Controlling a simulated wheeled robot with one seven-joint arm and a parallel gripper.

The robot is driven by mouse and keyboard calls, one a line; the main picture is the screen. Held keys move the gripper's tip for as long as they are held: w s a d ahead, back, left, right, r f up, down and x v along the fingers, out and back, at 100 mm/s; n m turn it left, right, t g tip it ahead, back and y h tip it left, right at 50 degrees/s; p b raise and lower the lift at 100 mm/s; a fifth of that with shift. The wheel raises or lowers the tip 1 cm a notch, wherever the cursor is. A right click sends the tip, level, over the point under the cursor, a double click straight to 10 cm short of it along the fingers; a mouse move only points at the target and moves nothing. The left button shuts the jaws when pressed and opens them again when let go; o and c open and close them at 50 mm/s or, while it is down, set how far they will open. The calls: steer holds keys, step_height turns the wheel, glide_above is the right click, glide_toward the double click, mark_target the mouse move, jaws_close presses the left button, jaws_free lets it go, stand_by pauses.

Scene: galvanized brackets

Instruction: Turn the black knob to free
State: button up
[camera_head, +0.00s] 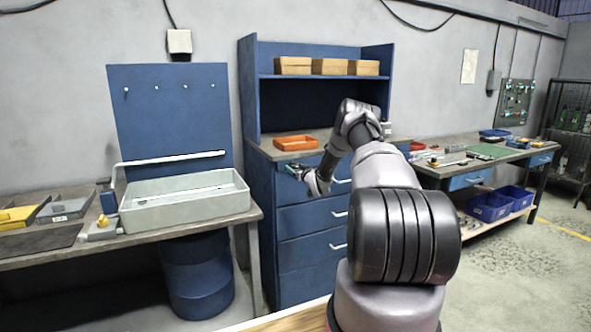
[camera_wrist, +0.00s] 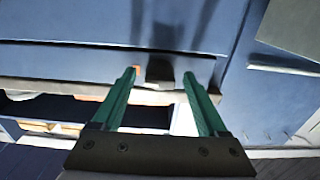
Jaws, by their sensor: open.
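I cannot make out a black knob with certainty in either view. My gripper (camera_head: 305,174) is in front of the blue drawer cabinet (camera_head: 300,255), near its counter edge, in the head view. In the wrist view its two green fingers (camera_wrist: 160,73) are apart with nothing held between them. A dark patch (camera_wrist: 159,70) shows between the fingertips against the blue cabinet; I cannot tell whether it is a part or a shadow. At the left bench, a small grey fitting with a blue top (camera_head: 108,203) stands beside the grey basin (camera_head: 185,213).
An orange tray (camera_head: 296,143) sits on the cabinet counter, with several cardboard boxes (camera_head: 330,67) on the shelf above. A blue drum (camera_head: 197,275) stands under the left bench. A workbench (camera_head: 470,165) with tools and blue bins stands at right. Floor is clear at far right.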

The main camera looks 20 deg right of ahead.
jaws_close()
steer(key=shift+n, duration=0.3)
steer(key=n, duration=0.8)
steer(key=shift+n, duration=0.4)
steer(key=n, duration=0.4)
steer(key=shift+n, duration=2.2)
